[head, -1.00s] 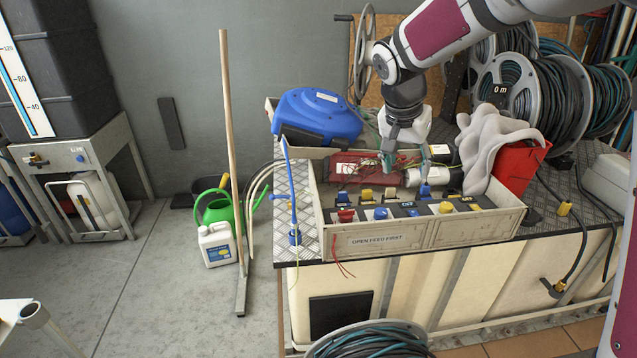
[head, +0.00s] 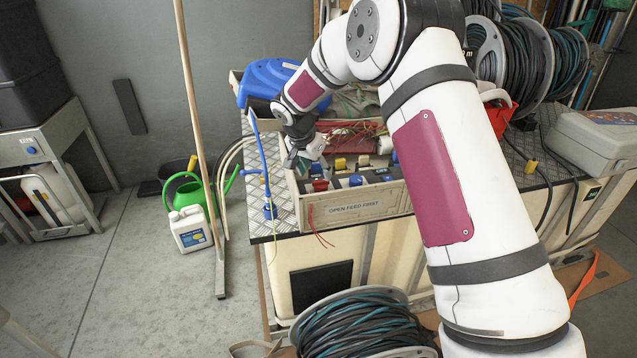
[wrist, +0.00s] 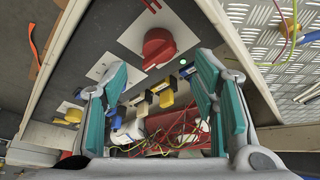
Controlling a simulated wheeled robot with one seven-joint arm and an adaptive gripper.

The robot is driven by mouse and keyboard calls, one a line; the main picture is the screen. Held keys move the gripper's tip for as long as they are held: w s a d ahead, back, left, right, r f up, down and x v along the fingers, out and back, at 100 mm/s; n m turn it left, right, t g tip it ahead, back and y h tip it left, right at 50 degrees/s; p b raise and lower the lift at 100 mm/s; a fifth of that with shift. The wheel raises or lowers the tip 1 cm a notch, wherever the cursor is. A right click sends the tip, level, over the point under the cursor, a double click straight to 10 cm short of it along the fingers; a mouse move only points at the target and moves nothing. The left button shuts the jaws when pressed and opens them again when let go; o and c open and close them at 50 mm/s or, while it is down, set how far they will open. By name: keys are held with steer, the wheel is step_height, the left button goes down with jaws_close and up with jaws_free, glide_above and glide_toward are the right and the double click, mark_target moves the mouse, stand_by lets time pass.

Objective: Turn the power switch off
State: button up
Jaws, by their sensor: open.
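The red rotary switch (wrist: 158,47) sits on a white plate on the dark panel in the wrist view, just beyond and between my fingertips. In the head view its red knob (head: 320,185) is at the left end of the panel, inside the box marked "OPEN FEED FIRST" (head: 352,209). My gripper (head: 296,161) is open and empty above that left end. In the wrist view my gripper (wrist: 160,85) shows its teal pads wide apart, with nothing between them. I see no contact with the red switch. A small green light (wrist: 183,62) is beside it.
Blue (head: 356,181) and yellow (head: 340,163) knobs stand right of the red one. Red wires and a white cylinder lie behind the panel. A blue hose reel (head: 262,80) stands behind the box, and a blue wand (head: 262,160) stands to its left.

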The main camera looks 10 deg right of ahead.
mark_target(320, 181)
steer(key=x, duration=0.6)
steer(key=shift+w+d+f, duration=0.1)
steer(key=shift+d+f, duration=0.1)
steer(key=shift+f, duration=0.05)
steer(key=c, duration=1.1)
